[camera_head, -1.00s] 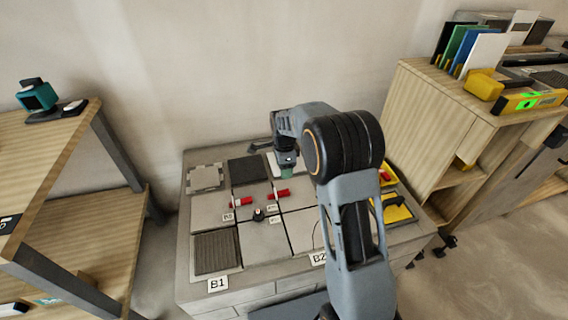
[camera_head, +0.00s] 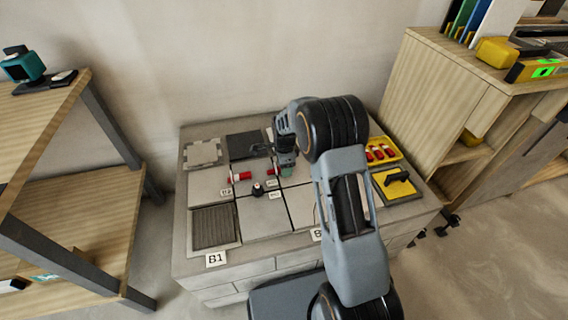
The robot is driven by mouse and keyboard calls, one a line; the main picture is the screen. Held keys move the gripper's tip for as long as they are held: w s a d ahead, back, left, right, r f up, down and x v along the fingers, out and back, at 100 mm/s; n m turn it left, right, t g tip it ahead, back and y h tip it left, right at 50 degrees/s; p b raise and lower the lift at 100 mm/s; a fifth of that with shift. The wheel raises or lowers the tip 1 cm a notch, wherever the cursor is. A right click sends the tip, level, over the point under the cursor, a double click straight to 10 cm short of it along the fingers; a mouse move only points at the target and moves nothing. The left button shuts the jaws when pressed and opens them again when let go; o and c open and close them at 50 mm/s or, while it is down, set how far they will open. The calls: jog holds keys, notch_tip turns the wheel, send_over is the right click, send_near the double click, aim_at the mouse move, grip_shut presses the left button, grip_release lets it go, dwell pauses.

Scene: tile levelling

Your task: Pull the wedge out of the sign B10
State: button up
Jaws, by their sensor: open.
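Two red wedges show on the tiled bench top: the left wedge (camera_head: 240,177) with a white part beside it, and the right wedge (camera_head: 271,172), partly hidden by my gripper. Small white signs lie by them: one (camera_head: 226,191) below the left wedge, one (camera_head: 271,183) below the right wedge, and one (camera_head: 274,195) just under that. Their print is too small to read, so I cannot tell which is B10. My gripper (camera_head: 286,170) is open and points down just right of the right wedge. Its fingertips are small, and contact cannot be told.
A black knob (camera_head: 257,188) stands on the joint between the wedges. A yellow tray (camera_head: 398,155) with several red pieces and a yellow tool (camera_head: 397,183) lie at the right. Sign B1 (camera_head: 216,259) is on the front edge. Wooden shelves (camera_head: 445,85) flank the bench.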

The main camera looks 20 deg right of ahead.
jog(key=shift+c, duration=0.3)
grip_shut()
dwell(0.5)
